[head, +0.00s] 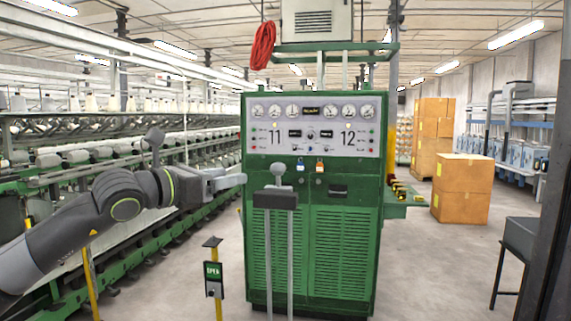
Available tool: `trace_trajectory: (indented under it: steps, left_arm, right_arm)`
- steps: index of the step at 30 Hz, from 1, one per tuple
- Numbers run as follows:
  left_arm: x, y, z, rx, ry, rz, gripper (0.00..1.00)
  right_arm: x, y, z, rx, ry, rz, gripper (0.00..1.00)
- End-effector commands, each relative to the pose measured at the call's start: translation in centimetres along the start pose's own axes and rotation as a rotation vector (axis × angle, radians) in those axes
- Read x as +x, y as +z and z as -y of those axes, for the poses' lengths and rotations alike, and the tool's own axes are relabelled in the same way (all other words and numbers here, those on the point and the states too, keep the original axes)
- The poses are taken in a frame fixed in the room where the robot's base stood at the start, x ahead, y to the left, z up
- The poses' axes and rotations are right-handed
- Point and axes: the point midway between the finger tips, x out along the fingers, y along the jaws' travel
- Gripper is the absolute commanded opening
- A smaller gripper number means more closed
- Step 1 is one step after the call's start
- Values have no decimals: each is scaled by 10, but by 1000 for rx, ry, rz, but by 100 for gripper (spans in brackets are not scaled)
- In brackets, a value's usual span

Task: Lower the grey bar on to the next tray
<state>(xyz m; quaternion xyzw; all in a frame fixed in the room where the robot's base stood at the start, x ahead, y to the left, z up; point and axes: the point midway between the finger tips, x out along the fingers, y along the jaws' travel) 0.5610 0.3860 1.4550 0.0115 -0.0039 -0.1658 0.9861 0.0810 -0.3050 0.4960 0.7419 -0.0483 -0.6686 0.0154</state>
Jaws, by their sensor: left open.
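My left gripper (232,181) reaches in from the left and points right. Its jaws are open, seen nearly from the side, with nothing visible between them. It overlaps the left edge of the green control cabinet (340,240); I cannot tell if they touch. Just right of its tips, a dark grey crossbar (275,200) sits on two upright light grey posts, with a rounded grey knob (278,169) above it. I cannot tell if this is the task's grey bar. No tray stands out clearly. My right gripper is not in view.
A long spinning frame (90,160) with green rails and white bobbins runs along the left. Cardboard boxes (462,188) and a dark stand (518,237) are at right. Floor between is clear.

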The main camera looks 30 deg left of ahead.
Motion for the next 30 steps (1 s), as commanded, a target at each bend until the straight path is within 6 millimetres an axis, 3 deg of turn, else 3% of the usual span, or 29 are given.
trace_trajectory:
  steps: [17, 30]
  left_arm:
    - [50, 4, 2, -8, -5, 0, 55]
    - [104, 4, 2, -9, -4, -1, 55]
  right_arm:
    - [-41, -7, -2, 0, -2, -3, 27]
    - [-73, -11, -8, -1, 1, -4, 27]
